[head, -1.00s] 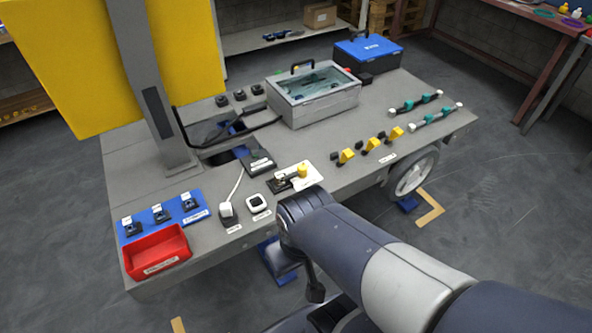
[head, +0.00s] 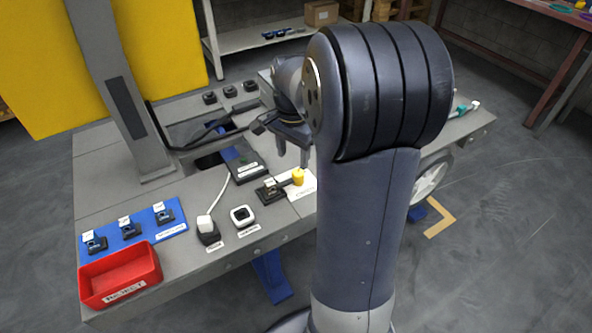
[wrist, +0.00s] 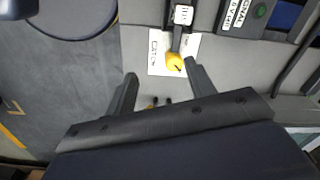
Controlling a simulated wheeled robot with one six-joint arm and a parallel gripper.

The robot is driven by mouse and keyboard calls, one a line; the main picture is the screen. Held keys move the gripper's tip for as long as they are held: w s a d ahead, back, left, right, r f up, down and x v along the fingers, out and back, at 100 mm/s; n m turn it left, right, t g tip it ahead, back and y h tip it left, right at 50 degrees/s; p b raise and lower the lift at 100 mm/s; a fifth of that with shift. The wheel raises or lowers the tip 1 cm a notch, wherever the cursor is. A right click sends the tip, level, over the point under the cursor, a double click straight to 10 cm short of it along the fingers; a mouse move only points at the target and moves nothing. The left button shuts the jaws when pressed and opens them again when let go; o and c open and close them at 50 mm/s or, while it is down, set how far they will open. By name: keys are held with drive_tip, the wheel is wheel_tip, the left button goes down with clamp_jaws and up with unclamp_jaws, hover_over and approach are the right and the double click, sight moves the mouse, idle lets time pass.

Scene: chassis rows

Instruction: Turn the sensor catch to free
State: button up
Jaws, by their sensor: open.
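The sensor catch is a dark lever with a yellow knob (head: 298,176) at its end, above a white labelled plate (head: 308,188). The lever runs from the knob to a black block (head: 270,190) at its left. In the wrist view the yellow knob (wrist: 174,62) lies near the right fingertip, and a white-faced sensor piece (wrist: 183,15) sits beyond it. My gripper (head: 281,142) is open and empty, pointing down above the catch. In the wrist view its two fingers (wrist: 160,72) are spread, with the knob apparently ahead of them. I cannot tell whether either finger touches it.
A red tray (head: 122,275) and a blue rack (head: 146,228) with several black pieces lie at the left. A white plug (head: 206,226) and a white-framed square button (head: 243,215) sit left of the catch. A dark box (head: 244,162) stands behind.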

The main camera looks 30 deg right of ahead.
sight(298, 172)
drive_tip(key=shift+m, duration=0.9)
drive_tip(key=w+d+f, duration=0.2)
drive_tip(key=w+d, duration=0.1)
drive_tip(key=shift+w+d+b, duration=0.1)
drive_tip(key=shift+w+b, duration=0.1)
drive_tip(key=shift+b, duration=0.15)
wheel_tip(298, 172, down, 10)
drive_tip(key=shift+f+b, duration=0.15)
drive_tip(key=shift+b, duration=1.1)
drive_tip(key=shift+c, duration=0.2)
drive_tip(key=c, duration=0.9)
